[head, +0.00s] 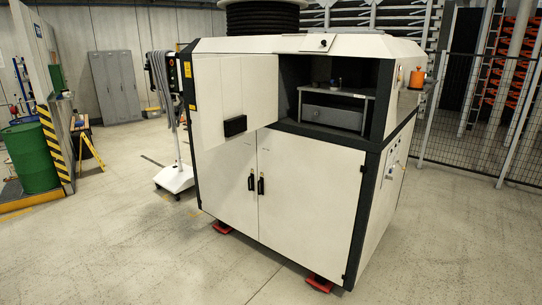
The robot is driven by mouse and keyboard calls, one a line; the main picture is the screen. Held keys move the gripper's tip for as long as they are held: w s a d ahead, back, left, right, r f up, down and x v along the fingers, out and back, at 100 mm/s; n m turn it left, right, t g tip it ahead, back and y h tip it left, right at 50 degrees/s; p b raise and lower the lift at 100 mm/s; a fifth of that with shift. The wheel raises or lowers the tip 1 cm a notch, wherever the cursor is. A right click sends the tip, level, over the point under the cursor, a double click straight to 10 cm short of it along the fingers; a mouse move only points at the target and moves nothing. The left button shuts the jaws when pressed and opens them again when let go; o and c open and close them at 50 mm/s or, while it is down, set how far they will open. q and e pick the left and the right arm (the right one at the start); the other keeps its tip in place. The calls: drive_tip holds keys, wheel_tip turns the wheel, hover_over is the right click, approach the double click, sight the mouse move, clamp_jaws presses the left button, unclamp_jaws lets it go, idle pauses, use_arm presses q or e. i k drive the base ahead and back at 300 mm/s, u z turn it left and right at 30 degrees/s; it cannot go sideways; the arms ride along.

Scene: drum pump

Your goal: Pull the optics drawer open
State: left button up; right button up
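A large white and dark-grey machine cabinet (310,190) stands in the middle of the head view. Its upper right bay is open, and a pale door panel (232,85) with a black handle (235,126) stands to the left of the opening. Inside the bay, a grey box-like unit (333,116) sits under a thin grey shelf (338,92) with small items on it. This unit may be the optics drawer, but I cannot tell for sure. It looks pushed in. Neither of my grippers is in view.
Two lower doors with black handles (261,186) are shut. Red feet (319,283) stick out at the base. A white wheeled stand (174,177) is close on the left, a green drum (32,158) farther left. A mesh fence (470,135) runs behind right. The front floor is clear.

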sight(343, 116)
drive_tip(key=z, duration=0.05)
drive_tip(key=i, duration=2)
drive_tip(key=z, duration=0.1)
